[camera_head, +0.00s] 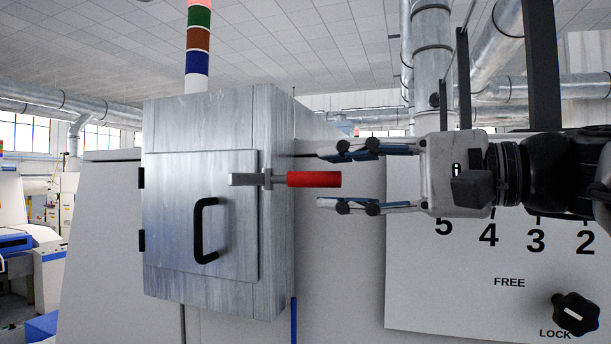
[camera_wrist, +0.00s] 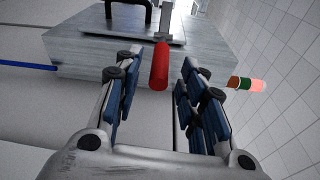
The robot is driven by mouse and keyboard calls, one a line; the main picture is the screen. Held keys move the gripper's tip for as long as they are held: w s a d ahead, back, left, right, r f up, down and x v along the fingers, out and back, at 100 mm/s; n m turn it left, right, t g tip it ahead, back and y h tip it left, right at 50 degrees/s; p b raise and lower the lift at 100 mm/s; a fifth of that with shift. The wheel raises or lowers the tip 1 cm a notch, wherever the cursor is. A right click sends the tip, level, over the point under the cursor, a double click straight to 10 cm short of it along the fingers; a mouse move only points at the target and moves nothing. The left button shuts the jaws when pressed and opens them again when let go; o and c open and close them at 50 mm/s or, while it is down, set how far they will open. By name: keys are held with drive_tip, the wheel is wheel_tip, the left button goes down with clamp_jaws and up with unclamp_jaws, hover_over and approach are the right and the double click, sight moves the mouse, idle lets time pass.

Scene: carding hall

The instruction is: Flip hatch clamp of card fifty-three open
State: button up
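The hatch clamp is a grey metal lever (camera_head: 247,179) with a red handle (camera_head: 314,179), lying level across the right edge of the hatch door (camera_head: 180,215) on a grey metal box. My gripper (camera_head: 322,177) is open in the head view, its fingers pointing left, one above and one below the level of the red handle's tip. In the wrist view my gripper (camera_wrist: 154,85) is open and the red handle (camera_wrist: 159,66) shows between the two fingers, near their tips. I see no contact with the handle. The black door handle (camera_head: 203,230) is on the hatch door, which is closed.
A white panel (camera_head: 430,270) with numbers and a black knob (camera_head: 575,314) marked FREE and LOCK stands at the right, behind my arm. A striped signal light (camera_head: 198,40) rises above the box. A blue strip (camera_head: 294,320) runs below the box.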

sight(295, 179)
drive_tip(key=shift+x, duration=1.65)
drive_tip(key=shift+d, duration=0.1)
clamp_jaws()
drive_tip(key=shift+w, duration=0.1)
